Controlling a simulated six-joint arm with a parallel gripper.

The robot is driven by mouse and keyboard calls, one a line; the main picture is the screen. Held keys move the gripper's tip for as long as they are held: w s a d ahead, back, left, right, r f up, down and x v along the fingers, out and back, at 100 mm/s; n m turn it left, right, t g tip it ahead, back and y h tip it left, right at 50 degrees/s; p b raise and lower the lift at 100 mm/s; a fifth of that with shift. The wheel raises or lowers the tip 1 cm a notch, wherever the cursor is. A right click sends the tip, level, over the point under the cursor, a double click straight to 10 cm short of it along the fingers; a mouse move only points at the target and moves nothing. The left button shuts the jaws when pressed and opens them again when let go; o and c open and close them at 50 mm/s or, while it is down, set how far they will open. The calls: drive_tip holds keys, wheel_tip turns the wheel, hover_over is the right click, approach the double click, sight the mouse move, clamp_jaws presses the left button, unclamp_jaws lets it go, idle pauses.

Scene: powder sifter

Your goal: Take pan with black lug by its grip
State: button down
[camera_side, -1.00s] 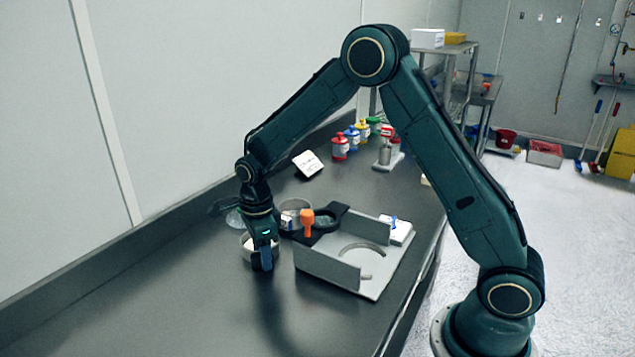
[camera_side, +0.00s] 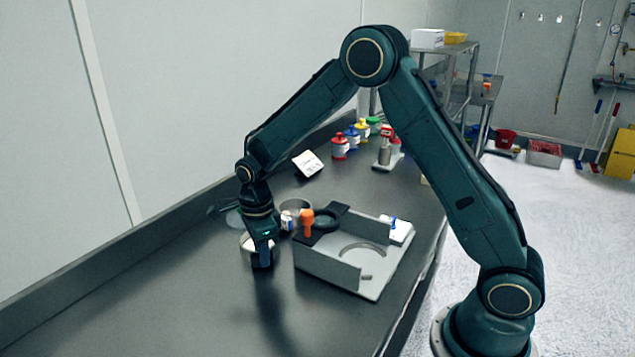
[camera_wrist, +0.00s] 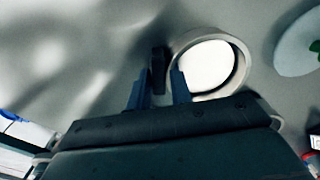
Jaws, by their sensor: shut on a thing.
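The pan (camera_wrist: 240,58) is a round grey dish with white contents, on the dark bench. In the wrist view it stands just right of my gripper (camera_wrist: 160,85). Its dark lug (camera_wrist: 158,62) lies between my two blue fingers, which are shut on it. In the side view my gripper (camera_side: 263,262) points down at the bench and covers much of the pan (camera_side: 247,243), whose pale rim shows at its left. The lug is hidden there.
A grey fixture (camera_side: 328,268) with upright walls and a round cutout stands right of my gripper. An orange-handled tool (camera_side: 307,222) and a metal ring (camera_side: 295,206) are behind it. Several coloured jars (camera_side: 340,147) stand farther back. The front left bench is clear.

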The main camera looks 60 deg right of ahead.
drive_tip(key=shift+r, duration=0.15)
wheel_tip(320, 180, up, 20)
idle(0.7)
